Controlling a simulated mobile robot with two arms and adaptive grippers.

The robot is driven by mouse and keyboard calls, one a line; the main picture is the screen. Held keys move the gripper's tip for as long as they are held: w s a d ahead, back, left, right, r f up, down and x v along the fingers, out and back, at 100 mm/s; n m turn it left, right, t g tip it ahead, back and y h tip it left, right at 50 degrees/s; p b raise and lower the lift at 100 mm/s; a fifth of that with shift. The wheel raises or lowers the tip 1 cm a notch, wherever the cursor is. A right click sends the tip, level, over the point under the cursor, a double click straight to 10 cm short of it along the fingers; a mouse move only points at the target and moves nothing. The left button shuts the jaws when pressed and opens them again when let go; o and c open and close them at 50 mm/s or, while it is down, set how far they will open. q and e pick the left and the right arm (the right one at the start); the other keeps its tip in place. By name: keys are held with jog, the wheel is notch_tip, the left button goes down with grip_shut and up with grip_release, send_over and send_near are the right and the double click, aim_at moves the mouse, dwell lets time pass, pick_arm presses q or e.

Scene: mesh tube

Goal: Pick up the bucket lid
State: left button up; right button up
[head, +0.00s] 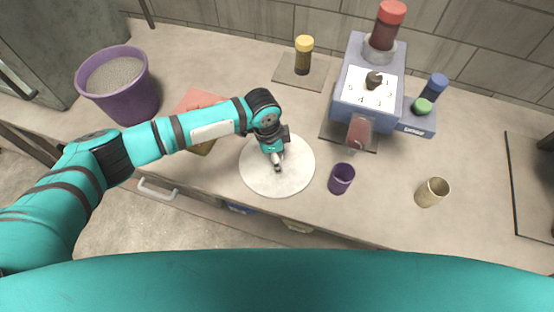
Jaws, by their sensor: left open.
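A round white disc, which looks like the bucket lid (293,179), lies flat on the counter near its front edge. My left gripper (277,165) is over the middle of the disc, pointing down, and is open. From this view I cannot tell whether the fingertips touch it. The gripper and wrist hide part of the disc's upper left. The purple bucket (133,100) stands open at the left, filled with grey grainy material. My right gripper is not in view.
A purple cup (341,178) stands close to the disc's right, and a beige cup (432,192) farther right. A blue-grey grinder-like machine (351,90) stands behind. A yellow-capped jar (304,55) is at the back. A reddish box (199,101) lies partly behind my left arm.

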pick_arm(q)
grip_shut()
dwell(0.3)
jog(key=shift+r, duration=0.1)
